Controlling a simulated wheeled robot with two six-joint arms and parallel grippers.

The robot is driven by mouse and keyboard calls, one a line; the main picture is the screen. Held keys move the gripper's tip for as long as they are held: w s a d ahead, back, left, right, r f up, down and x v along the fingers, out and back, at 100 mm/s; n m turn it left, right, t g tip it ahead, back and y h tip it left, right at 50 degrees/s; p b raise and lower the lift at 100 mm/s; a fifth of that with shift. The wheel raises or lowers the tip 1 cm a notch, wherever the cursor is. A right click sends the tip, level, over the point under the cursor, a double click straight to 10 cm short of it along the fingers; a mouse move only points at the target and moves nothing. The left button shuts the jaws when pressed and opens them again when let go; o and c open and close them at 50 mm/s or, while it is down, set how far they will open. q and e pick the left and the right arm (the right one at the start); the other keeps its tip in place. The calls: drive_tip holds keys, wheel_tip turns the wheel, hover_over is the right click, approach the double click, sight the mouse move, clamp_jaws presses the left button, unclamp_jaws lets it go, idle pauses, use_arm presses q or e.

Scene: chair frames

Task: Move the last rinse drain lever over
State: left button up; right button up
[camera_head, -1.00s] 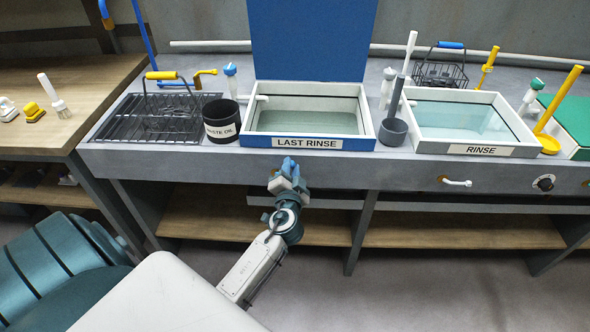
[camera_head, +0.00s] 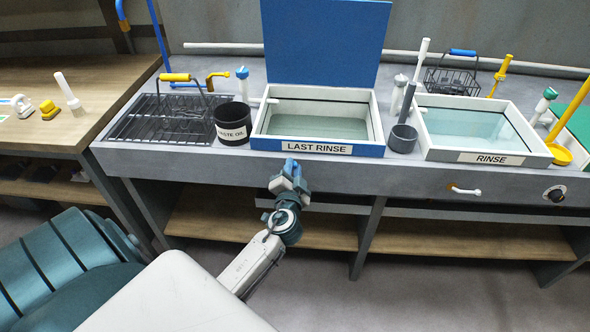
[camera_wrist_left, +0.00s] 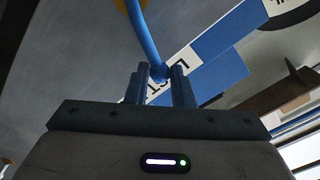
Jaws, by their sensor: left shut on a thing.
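The LAST RINSE basin (camera_head: 317,148) has a blue front with a white label and is set in the counter, its blue lid standing up behind it. Its blue drain lever (camera_head: 291,162) is at the counter's front face, below the basin's front edge and left of the label's middle. My left gripper (camera_head: 290,174) is at the lever, shut on it. In the left wrist view the blue lever (camera_wrist_left: 143,35) runs down between the two fingertips (camera_wrist_left: 161,75). Its far end is out of that view. My right gripper is not in view.
A black WASTE OIL pot (camera_head: 233,124) and a wire drying rack (camera_head: 165,125) stand left of the basin. A grey cup (camera_head: 402,139) and the RINSE basin (camera_head: 490,158) with a white lever (camera_head: 466,190) are to the right. A shelf runs below the counter.

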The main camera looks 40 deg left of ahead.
use_arm(q)
drive_tip(key=shift+a, duration=0.1)
drive_tip(key=shift+s+a+r, duration=0.15)
drive_tip(key=shift+s+a, duration=0.45)
drive_tip(key=shift+a, duration=0.2)
drive_tip(key=o, duration=0.9)
drive_tip(key=shift+a, duration=0.1)
drive_tip(key=shift+c, duration=0.2)
drive_tip(key=b+v, duration=0.3)
drive_tip(key=v, duration=0.8)
